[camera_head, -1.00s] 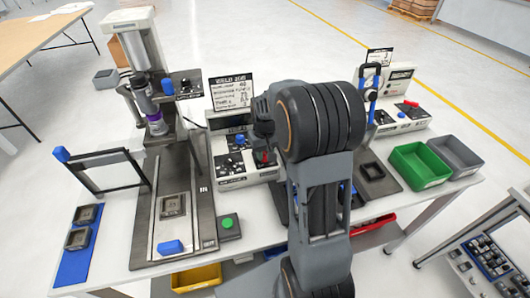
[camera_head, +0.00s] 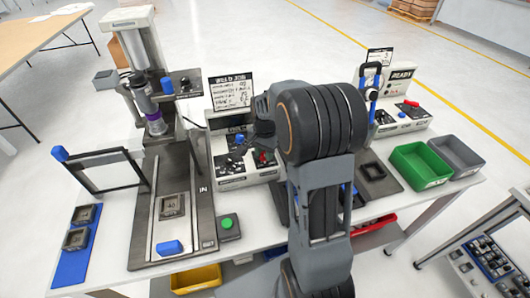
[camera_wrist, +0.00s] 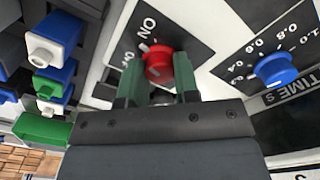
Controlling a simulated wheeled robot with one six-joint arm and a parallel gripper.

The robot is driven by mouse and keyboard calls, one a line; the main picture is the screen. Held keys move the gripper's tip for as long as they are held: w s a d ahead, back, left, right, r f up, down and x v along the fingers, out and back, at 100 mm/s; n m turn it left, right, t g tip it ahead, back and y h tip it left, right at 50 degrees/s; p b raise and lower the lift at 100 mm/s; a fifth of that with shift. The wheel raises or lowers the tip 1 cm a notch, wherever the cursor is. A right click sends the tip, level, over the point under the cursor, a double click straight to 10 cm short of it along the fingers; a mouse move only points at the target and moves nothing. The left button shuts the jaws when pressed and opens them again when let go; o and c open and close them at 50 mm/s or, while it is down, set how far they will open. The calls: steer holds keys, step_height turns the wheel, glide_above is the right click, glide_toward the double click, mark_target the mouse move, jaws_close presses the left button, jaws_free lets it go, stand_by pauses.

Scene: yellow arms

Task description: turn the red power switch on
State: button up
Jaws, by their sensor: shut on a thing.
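The red power switch (camera_wrist: 158,65) is a round red knob on a black plate in the wrist view. The plate is marked ON, and a partly hidden second label lies to its left. A short white mark shows beside the knob, between the labels. My gripper (camera_wrist: 159,88) has its two green fingers on either side of the knob, shut on it. In the head view the red switch (camera_head: 262,157) is a small red spot on the white control box (camera_head: 240,180), just below my dark gripper. The lower part of the knob is hidden by my gripper.
A blue dial (camera_wrist: 276,70) with a number scale sits right of the switch. Blue and white connectors (camera_wrist: 55,40) stand close on the left. The press (camera_head: 150,90) stands left of the box; a green bin (camera_head: 420,163) and grey bin (camera_head: 455,155) are at right.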

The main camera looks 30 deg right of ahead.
steer(key=m, duration=0.6)
steer(key=shift+m, duration=0.3)
stand_by(0.5)
steer(key=o, duration=0.9)
step_height(320, 180, up, 14)
steer(key=shift+f, duration=0.1)
stand_by(0.6)
